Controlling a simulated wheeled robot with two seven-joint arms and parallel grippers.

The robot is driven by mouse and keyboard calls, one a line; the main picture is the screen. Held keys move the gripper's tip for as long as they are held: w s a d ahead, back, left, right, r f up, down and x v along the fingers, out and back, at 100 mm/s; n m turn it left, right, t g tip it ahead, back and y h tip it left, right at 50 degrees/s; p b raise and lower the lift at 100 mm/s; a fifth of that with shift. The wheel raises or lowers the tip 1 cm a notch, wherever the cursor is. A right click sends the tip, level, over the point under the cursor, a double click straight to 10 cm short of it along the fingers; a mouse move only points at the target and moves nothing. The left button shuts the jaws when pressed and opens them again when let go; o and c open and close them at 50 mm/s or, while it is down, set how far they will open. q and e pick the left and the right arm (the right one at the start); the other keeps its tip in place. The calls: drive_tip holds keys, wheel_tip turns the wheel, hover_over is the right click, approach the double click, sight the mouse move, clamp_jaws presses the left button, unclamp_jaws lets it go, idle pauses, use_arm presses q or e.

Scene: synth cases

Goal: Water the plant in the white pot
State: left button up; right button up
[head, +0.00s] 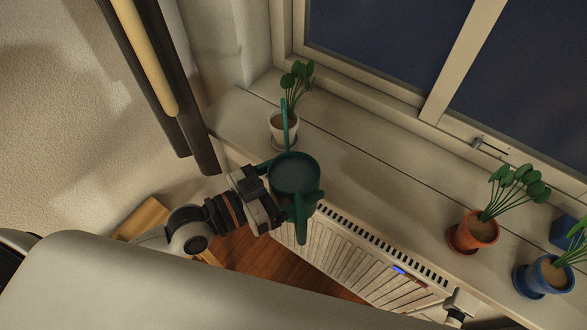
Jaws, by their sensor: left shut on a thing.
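The white pot (276,132) stands upright on a saucer at the left end of the windowsill. Its green plant (298,76) has round leaves leaning up and right. My left gripper (270,194) is shut on the green watering can (296,176) at its side and holds it near the sill's front edge. The can's open top faces me, and its grey inside shows; I cannot tell the water level. Its long spout overlaps the white pot in the picture, with its tip by the plant stems. No water stream shows. My right gripper is not in view.
A terracotta pot (481,229) and a blue pot (552,276) with plants stand on the sill (385,190) at the right. The sill between them and the white pot is clear. A radiator (345,265) is below, the window behind. Dark and yellow poles (148,60) hang at upper left.

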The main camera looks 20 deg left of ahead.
use_arm(q)
drive_tip(key=shift+r+p, duration=0.35)
drive_tip(key=shift+p, duration=0.2)
idle(0.4)
drive_tip(key=shift+r+n+p, duration=0.3)
drive_tip(key=shift+n+p, duration=0.3)
drive_tip(key=shift+p, duration=0.45)
drive_tip(key=shift+s+g+p, duration=0.1)
drive_tip(key=shift+g+p, duration=0.2)
drive_tip(key=shift+p, duration=0.05)
drive_tip(key=shift+r+p, duration=0.25)
drive_tip(key=shift+p, duration=0.15)
idle(2.2)
drive_tip(key=shift+r+n+p, duration=0.5)
drive_tip(key=shift+n+p, duration=0.1)
drive_tip(key=shift+p, duration=0.35)
drive_tip(key=shift+w+f+m, duration=0.15)
drive_tip(key=shift+f+m, duration=0.45)
drive_tip(key=shift+f, duration=0.1)
drive_tip(key=shift+w+f+m, duration=0.1)
drive_tip(key=shift+f+m, duration=0.5)
drive_tip(key=shift+f, duration=0.05)
drive_tip(key=shift+r+t, duration=0.15)
drive_tip(key=shift+t, duration=0.25)
drive_tip(key=shift+w+r+m+p, duration=0.1)
drive_tip(key=shift+r+m+p, duration=0.4)
drive_tip(key=shift+r, duration=0.65)
drive_tip(key=shift+a, duration=0.1)
